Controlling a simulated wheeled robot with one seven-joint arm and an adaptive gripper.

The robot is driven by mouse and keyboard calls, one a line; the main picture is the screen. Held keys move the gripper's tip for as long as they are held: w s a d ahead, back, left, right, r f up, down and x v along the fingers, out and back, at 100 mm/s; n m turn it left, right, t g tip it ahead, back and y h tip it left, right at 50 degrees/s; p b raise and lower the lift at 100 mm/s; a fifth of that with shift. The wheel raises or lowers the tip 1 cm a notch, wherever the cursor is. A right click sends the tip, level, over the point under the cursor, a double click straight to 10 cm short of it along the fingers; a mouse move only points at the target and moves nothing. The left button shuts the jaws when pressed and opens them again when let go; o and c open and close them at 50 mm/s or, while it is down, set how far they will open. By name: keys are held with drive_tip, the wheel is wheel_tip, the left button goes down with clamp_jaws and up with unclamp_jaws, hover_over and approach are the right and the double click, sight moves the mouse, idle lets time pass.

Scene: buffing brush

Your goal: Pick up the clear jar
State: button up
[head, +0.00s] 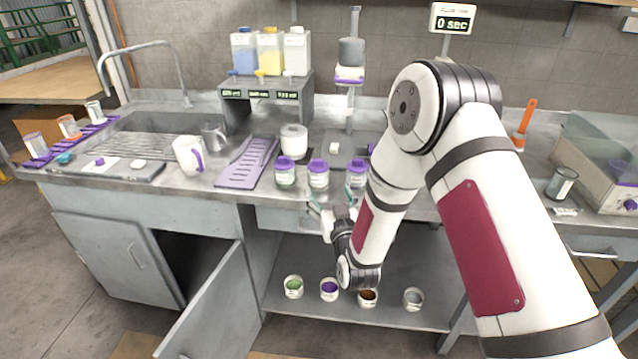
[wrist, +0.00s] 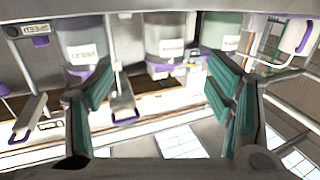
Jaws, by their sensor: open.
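Three see-through jars with purple lids and white labels stand in a row at the bench's front edge: a left jar (head: 285,174), a middle jar (head: 318,176) and a right jar (head: 357,174). I cannot tell which one is the clear jar. My gripper (head: 335,204) is open and empty, with teal finger pads, just in front of and below the middle and right jars. In the wrist view the jars appear upside down beyond my gripper (wrist: 160,92); the middle jar (wrist: 168,38) shows between the fingers, apart from them.
A purple rack (head: 247,163) and white mug (head: 189,155) stand left of the jars. A white container (head: 294,142) is behind them. Several open cups, one holding green (head: 293,287), are on the lower shelf (head: 300,312). A cabinet door (head: 215,310) hangs open. A grey can (head: 561,184) stands right.

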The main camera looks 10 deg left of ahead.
sight(321, 181)
drive_tip(key=x, duration=0.5)
drive_tip(key=shift+w+a, duration=0.15)
drive_tip(key=shift+w, duration=0.05)
drive_tip(key=x, duration=0.2)
drive_tip(key=f+x, duration=0.1)
drive_tip(key=x, duration=0.1)
drive_tip(key=shift+a, duration=0.25)
drive_tip(key=shift+w+a, duration=0.2)
drive_tip(key=shift+w, duration=0.35)
drive_tip(key=shift+c, duration=0.6)
drive_tip(key=shift+r, duration=0.1)
drive_tip(key=c, duration=1.3)
